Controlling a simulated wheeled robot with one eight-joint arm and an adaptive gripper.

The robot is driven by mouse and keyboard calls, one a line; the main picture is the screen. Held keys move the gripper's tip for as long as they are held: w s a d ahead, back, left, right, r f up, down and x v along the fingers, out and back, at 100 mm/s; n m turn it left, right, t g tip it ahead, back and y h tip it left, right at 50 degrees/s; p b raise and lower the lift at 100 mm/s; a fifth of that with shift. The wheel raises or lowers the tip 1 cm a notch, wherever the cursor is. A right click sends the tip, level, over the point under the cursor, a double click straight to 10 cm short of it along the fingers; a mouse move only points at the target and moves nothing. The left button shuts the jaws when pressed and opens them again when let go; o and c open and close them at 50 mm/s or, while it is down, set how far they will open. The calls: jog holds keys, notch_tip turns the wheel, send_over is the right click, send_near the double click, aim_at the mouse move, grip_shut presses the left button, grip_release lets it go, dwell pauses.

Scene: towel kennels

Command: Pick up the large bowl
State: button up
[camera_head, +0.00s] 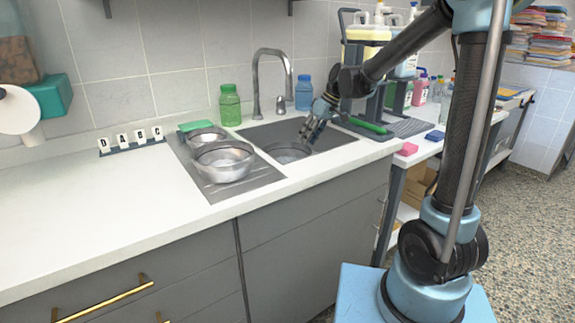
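A large metal bowl (223,161) sits upright on the grey drainboard beside the sink. A smaller metal bowl (204,137) stands just behind it, partly hidden by it. My gripper (310,134) hangs over the right part of the sink, to the right of the large bowl and clearly apart from it. Its fingers point down and look spread, with nothing visible between them.
A faucet (272,75) rises behind, between a green bottle (230,105) and a blue bottle (304,93). A dark rack (372,115) with jugs stands right. The white counter (90,215) at left is mostly clear.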

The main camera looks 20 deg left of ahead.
aim_at(301, 150)
jog(key=shift+w+x, duration=0.15)
jog(key=shift+x, duration=1.55)
jog(key=shift+w+x, duration=0.1)
jog(key=shift+x, duration=1.65)
jog(key=shift+d+f, duration=0.1)
jog(key=shift+d, duration=0.05)
grip_shut()
